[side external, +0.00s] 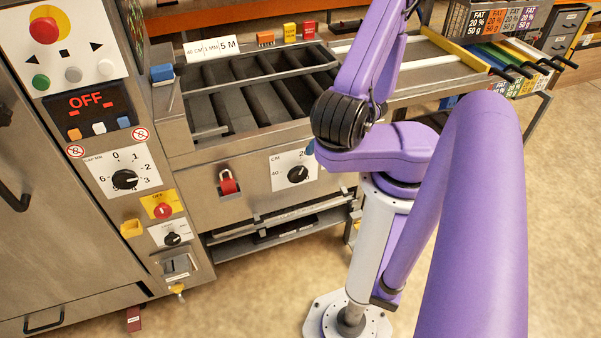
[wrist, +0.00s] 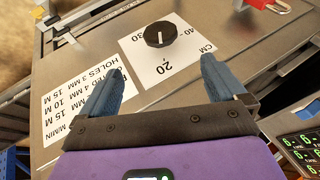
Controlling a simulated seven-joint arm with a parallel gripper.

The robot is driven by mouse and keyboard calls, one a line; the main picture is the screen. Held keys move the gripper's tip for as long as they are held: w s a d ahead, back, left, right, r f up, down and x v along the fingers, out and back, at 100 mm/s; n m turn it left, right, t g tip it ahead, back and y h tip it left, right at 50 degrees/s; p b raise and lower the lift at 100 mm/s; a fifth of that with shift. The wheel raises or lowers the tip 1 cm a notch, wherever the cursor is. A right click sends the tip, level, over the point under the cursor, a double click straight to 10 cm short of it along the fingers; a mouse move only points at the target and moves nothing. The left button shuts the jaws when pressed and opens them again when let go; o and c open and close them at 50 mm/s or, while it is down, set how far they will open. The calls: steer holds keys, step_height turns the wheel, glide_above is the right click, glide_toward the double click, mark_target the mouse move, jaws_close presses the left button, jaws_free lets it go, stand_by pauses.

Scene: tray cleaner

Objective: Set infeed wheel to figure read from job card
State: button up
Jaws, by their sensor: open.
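A black round knob (wrist: 160,35) with a white line sits on a white plate marked CM, 20, 30 and 40. Its line seems to point towards the 20 side. I take it as the infeed wheel; it also shows in the side view (side external: 298,174). My gripper (wrist: 162,64) is open and empty, its blue fingers spread in front of the plate, with the knob beyond the gap between them. In the side view the gripper is mostly hidden by my arm. White cards (side external: 212,48) on the machine's top edge read "40 CM 1 MM 5 M", probably the job card.
A printed hole-size and M/MIN label (wrist: 85,108) is beside the dial. A red padlock (side external: 228,183) hangs left of it. The left cabinet carries an OFF display (side external: 92,103), another dial (side external: 124,179) and several buttons. A roller bed (side external: 262,95) lies above the dial.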

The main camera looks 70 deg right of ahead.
mark_target(301, 172)
steer(key=x, duration=1.5)
steer(key=c, duration=1)
